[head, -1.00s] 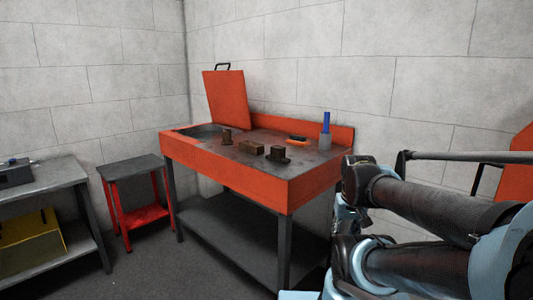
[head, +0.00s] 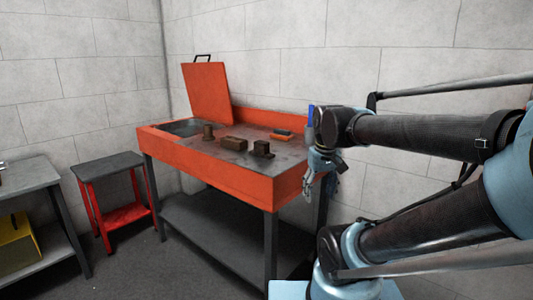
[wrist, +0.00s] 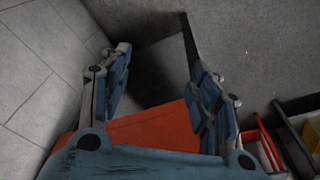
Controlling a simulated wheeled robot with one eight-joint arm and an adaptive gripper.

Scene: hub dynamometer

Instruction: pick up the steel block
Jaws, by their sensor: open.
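Three small dark pieces stand on the red bench's worktop in the head view: an upright brown piece (head: 208,132), a low rectangular brown block (head: 233,143), and a darker stepped block (head: 262,149) near the front right. I cannot tell for sure which is the steel block; the low rectangular one looks most like a plain block. My gripper (head: 309,186) hangs beside the bench's right end, apart from the pieces. In the wrist view my gripper (wrist: 160,65) has its two blue-padded fingers wide apart with nothing between them. No block shows there.
The red bench (head: 215,167) has a raised lid (head: 207,93) over a basin at left. An orange-and-dark item (head: 281,134) lies at the back, and a blue tool (head: 310,115) stands behind my arm. A small red-legged table (head: 108,166) stands left.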

